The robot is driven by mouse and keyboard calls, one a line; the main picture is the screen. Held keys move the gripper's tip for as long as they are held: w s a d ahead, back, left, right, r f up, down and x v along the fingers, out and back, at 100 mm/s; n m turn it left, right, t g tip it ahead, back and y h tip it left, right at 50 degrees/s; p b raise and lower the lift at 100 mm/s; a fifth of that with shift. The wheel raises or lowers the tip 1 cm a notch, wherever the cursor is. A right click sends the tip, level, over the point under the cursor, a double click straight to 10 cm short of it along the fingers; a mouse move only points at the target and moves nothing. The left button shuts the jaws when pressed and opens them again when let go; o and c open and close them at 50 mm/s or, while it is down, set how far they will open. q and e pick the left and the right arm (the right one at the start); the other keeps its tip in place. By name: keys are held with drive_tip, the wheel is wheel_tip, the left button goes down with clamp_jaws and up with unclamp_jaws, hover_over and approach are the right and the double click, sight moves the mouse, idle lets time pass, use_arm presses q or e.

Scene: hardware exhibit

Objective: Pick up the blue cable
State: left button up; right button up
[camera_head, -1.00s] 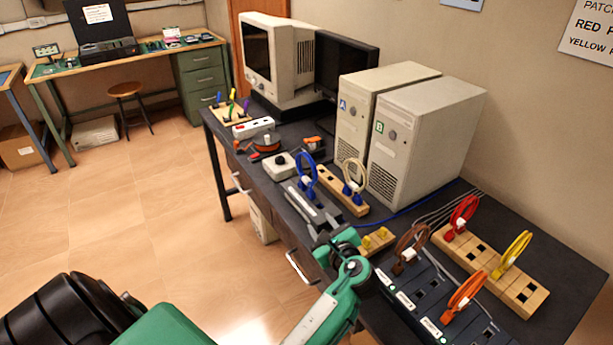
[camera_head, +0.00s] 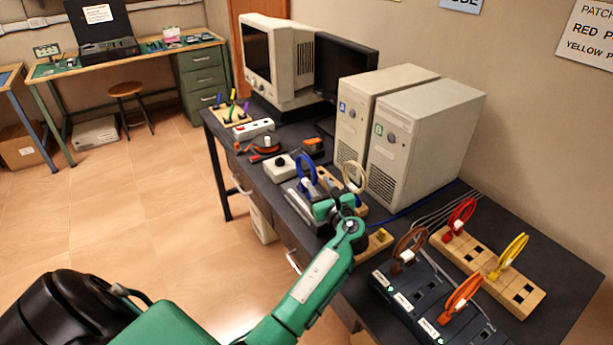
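The blue cable (camera_head: 313,172) is a coiled loop with a white tag. It stands upright near the front edge of the dark workbench (camera_head: 570,295), beside the wooden block with the cream cable (camera_head: 354,171). My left arm reaches in from the bottom, and my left gripper (camera_head: 322,196) is at the bench just below and right of the blue loop. Its fingers are small and partly hidden by the green wrist, so I cannot tell their opening or any contact with the cable. My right gripper is not in view.
Two beige computer towers (camera_head: 428,140) stand behind. A dark patch panel (camera_head: 428,292) with brown (camera_head: 411,240) and orange (camera_head: 462,298) cables, and a wooden block with red (camera_head: 460,216) and yellow (camera_head: 513,250) cables, are to the right. A white knob box (camera_head: 280,168) is left.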

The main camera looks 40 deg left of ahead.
sight(316, 179)
use_arm(q)
drive_tip(key=x, duration=0.3)
drive_tip(key=shift+w+a+r+p, duration=0.1)
drive_tip(key=shift+w+a+p, duration=0.15)
drive_tip(key=shift+a+p, duration=0.1)
drive_tip(key=shift+a, duration=0.1)
clamp_jaws()
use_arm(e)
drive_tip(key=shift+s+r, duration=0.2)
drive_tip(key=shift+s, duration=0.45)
use_arm(q)
drive_tip(key=shift+r, duration=0.1)
